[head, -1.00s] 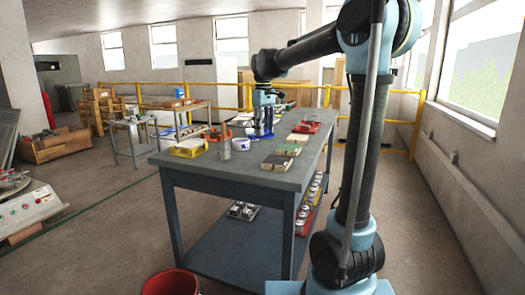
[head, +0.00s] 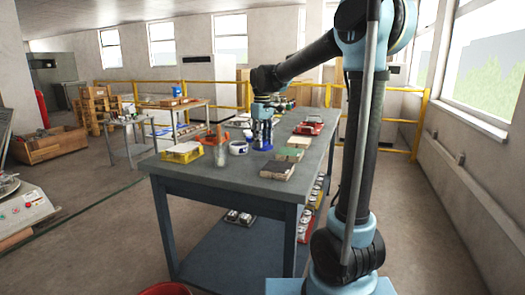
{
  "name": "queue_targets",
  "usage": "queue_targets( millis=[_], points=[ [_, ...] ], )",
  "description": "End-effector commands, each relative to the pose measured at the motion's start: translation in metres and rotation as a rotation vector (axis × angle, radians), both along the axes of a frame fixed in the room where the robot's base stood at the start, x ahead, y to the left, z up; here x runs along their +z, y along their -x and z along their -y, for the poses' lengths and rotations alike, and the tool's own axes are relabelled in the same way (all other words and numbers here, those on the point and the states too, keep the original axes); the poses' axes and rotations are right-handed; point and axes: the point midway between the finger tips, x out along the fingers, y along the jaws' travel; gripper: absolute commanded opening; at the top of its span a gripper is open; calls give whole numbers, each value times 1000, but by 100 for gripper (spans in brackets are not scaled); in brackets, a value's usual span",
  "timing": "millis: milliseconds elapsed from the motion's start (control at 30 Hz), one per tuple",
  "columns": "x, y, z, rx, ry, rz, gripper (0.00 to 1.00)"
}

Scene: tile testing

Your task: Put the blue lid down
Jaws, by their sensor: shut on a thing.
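My gripper (head: 262,140) is low over the far middle of the grey-blue workbench (head: 222,178), pointing down. It is shut on the blue lid (head: 262,148), a small dark blue shape at the fingertips, partly covered by the fingers. The lid is close to the bench top; I cannot tell whether it touches. A white tub (head: 238,148) with a dark band stands just left of the gripper.
A yellow tray (head: 182,152) with white contents and a grey cylinder (head: 220,156) are on the left. Flat tiles (head: 277,172) lie along the right side, with a red tray (head: 308,129) beyond. A red bucket (head: 165,289) stands on the floor in front.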

Motion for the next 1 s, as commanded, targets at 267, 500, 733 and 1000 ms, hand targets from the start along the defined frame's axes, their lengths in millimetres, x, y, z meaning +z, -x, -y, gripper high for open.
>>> queue_targets(
  millis=[267, 500, 733, 1000],
  points=[
    [-32, -1, 2, -3, 0, 0, 7],
    [-40, -1, 3, -4, 0, 0, 7],
    [-42, -1, 3, -4, 0, 0, 46],
    [-41, -1, 3, -4, 0, 0, 57]
  ],
)
